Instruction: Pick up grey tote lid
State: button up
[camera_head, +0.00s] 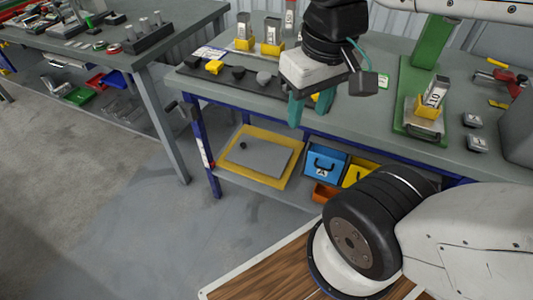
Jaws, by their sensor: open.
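A flat grey panel (259,156), which looks like the grey tote lid, lies on the lower shelf of the runout table inside a yellow border. A small dark round knob or object (243,145) sits near its left corner. My gripper (311,103) has teal fingers and points down in front of the table's front edge. It appears above and right of the panel in the picture, apart from it. It is open, and I see nothing held between its fingers. The far finger is partly hidden.
The tabletop (385,122) and its blue leg (205,150) bound the shelf. A blue bin (325,166) and a yellow bin (358,173) stand right of the panel. An orange bin (323,193) is in front of them. Open floor (130,215) lies to the left.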

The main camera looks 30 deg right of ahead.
aim_at(268, 158)
jog(key=u, duration=1.35)
jog(key=k, duration=0.6)
jog(key=z, duration=0.4)
jog(key=i, duration=0.95)
